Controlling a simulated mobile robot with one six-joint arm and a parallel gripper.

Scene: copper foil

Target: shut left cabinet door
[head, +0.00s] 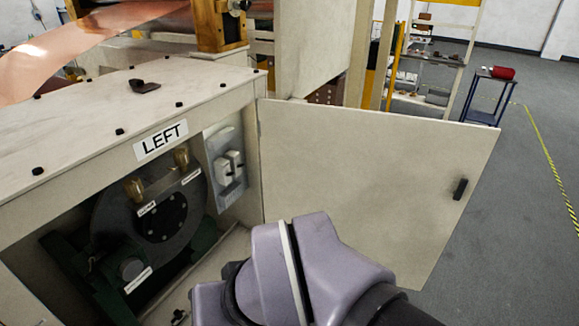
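The left cabinet (72,113) is cream-coloured and carries a "LEFT" label (161,141) on its top front edge. Its door (360,170) stands wide open, hinged at the right side of the opening and swung out to the right. A small black handle (460,188) sits near the door's far right edge. My purple-grey arm crosses the bottom middle, in front of the door's lower part. Whether it touches the door cannot be told. My gripper is not in view.
Inside the cabinet are a dark round machine (150,215) and a grey switch panel (226,170). A black part (144,86) lies on the cabinet top. Copper foil (85,48) runs behind. A blue cart (490,92) stands at the back right. Grey floor (510,230) right of the door is clear.

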